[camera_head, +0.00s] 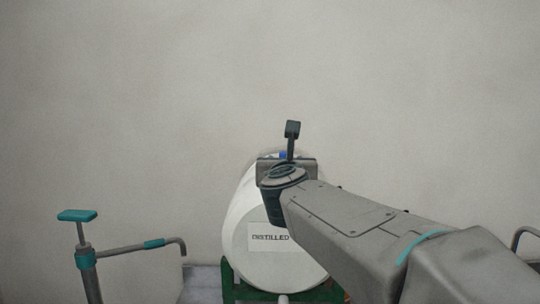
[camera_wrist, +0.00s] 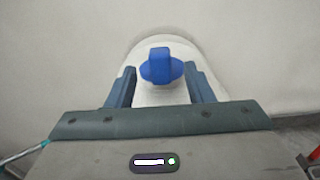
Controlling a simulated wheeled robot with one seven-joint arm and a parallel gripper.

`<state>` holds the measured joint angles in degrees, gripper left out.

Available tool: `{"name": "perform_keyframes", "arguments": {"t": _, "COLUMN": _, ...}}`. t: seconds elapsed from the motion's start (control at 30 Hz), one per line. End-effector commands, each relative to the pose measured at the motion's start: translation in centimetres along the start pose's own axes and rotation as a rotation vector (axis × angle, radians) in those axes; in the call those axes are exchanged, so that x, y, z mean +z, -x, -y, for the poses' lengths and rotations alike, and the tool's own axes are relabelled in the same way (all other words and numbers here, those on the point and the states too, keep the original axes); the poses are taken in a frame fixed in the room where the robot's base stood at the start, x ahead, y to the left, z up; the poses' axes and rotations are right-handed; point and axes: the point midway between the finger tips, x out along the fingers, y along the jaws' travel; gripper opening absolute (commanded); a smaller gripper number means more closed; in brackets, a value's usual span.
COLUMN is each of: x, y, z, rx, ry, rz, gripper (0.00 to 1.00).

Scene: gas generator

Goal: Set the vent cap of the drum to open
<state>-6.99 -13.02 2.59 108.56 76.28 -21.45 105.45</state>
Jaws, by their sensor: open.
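The white drum (camera_head: 243,235) lies on its side in a green stand, with a label reading "DISTILLED" on its end. Its top also shows in the wrist view (camera_wrist: 160,94). The blue vent cap (camera_wrist: 161,68) has a round base and a raised upright tab, and sits on top of the drum. In the head view only a small bit of blue shows behind my arm. My gripper (camera_wrist: 161,88) is open and empty, above the drum. Its two fingers stand left and right of the cap in the picture, with visible gaps on both sides. In the head view my arm hides the fingers.
A hand pump (camera_head: 85,255) with a teal handle and a bent spout stands at the lower left. The green stand (camera_head: 228,285) is under the drum. A plain grey wall (camera_head: 130,90) is behind. A curved metal handle (camera_head: 524,237) shows at the right edge.

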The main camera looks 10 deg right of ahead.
Motion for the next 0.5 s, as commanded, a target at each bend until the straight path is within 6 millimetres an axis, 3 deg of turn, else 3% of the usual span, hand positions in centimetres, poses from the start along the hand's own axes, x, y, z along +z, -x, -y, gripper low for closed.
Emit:
{"name": "perform_keyframes", "arguments": {"t": 0.23, "x": 0.0, "y": -4.4, "z": 0.0, "rx": 0.000, "ry": 0.002, "rz": -0.002, "gripper": 0.47}}
{"name": "perform_keyframes", "arguments": {"t": 0.5, "x": 0.0, "y": -7.1, "z": -0.1, "rx": 0.002, "ry": 0.003, "rz": 0.000, "gripper": 0.47}}
